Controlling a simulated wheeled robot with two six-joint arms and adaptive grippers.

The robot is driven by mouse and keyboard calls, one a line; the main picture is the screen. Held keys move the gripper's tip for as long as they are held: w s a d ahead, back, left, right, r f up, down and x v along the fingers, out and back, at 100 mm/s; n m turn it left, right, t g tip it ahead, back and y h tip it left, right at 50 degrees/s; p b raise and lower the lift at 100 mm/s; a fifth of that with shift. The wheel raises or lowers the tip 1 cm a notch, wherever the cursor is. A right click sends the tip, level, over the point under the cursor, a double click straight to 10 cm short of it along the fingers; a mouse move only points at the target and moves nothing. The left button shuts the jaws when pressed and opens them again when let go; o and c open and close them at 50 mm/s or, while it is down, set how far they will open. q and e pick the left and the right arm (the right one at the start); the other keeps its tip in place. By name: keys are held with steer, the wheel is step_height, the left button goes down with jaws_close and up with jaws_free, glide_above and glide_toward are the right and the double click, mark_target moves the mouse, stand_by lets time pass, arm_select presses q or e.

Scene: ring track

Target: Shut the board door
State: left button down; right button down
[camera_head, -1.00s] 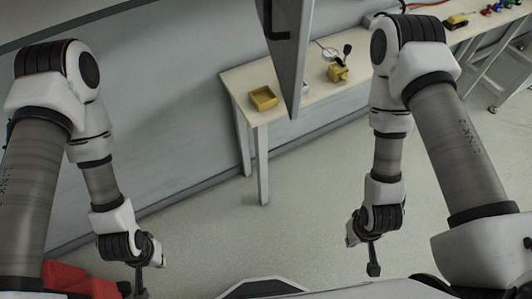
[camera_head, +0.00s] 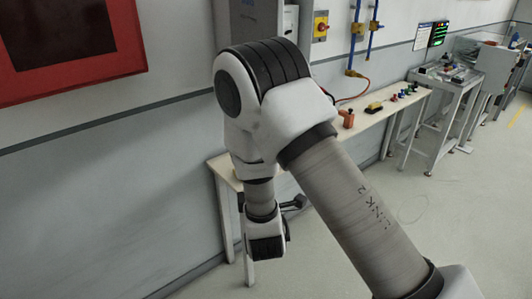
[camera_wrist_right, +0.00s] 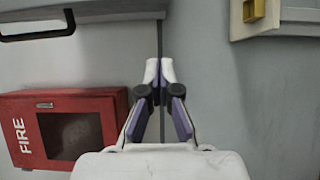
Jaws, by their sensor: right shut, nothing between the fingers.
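The grey board (camera_head: 233,18) is on the wall at the top of the head view, cut off by the frame and partly behind my right arm. How far its door is open I cannot tell there. In the wrist view a grey panel with a dark handle (camera_wrist_right: 38,30), probably the door, is at the top left, apart from my fingers. My right gripper (camera_wrist_right: 160,72) is shut and empty, in front of the wall; in the head view only a dark part of it (camera_head: 295,202) shows beside the wrist. My left gripper is out of view.
A red fire box (camera_wrist_right: 65,130) is on the wall, also in the head view (camera_head: 70,45). A narrow table (camera_head: 375,120) with small items runs along the wall below the board. A yellow tray (camera_wrist_right: 252,10) shows at its edge. The floor at right is clear.

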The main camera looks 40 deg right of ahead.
steer(key=w+d+p, duration=0.4)
steer(key=w+d, duration=0.1)
steer(key=d, duration=0.2)
steer(key=shift+w+a+f, duration=0.1)
steer(key=shift+f, duration=0.05)
